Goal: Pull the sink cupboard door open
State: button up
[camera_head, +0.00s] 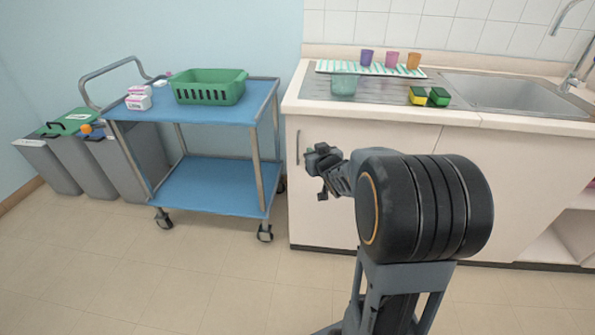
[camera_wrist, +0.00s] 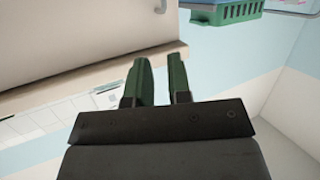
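The sink cupboard door (camera_head: 322,222) is a pale cream panel under the counter and looks closed. Its slim vertical metal handle (camera_head: 298,147) is near the door's left edge. My gripper (camera_head: 316,165) is in front of the door, just right of the handle in the head view. In the wrist view my gripper (camera_wrist: 159,62) has its two dark green fingers apart with nothing between them. The door (camera_wrist: 80,35) fills the upper left there, and the end of the handle (camera_wrist: 160,6) shows at the top, beyond the fingertips.
A blue trolley (camera_head: 205,187) with a green basket (camera_head: 208,87) stands just left of the cupboard. Grey bins (camera_head: 75,165) stand farther left. The counter holds cups, sponges (camera_head: 428,97) and a sink (camera_head: 510,93). The floor (camera_head: 200,285) before the trolley is clear.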

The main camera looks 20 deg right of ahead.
aim_at(298, 148)
notch_tip(298, 148, down, 8)
jog(key=w+d+n+t+y+b, duration=0.1)
jog(key=w+d+t+y+b, duration=0.15)
jog(key=b, duration=0.25)
jog(key=shift+t, duration=0.25)
jog(key=w+b, duration=0.1)
jog(key=w, duration=0.3)
jog(key=w+a, duration=0.1)
jog(key=w, duration=0.4)
jog(key=w+b, duration=0.1)
jog(key=w, duration=0.3)
jog(key=shift+w+a+b, duration=0.2)
jog(key=shift+a+b, duration=0.05)
jog(key=shift+b, duration=0.1)
grip_shut()
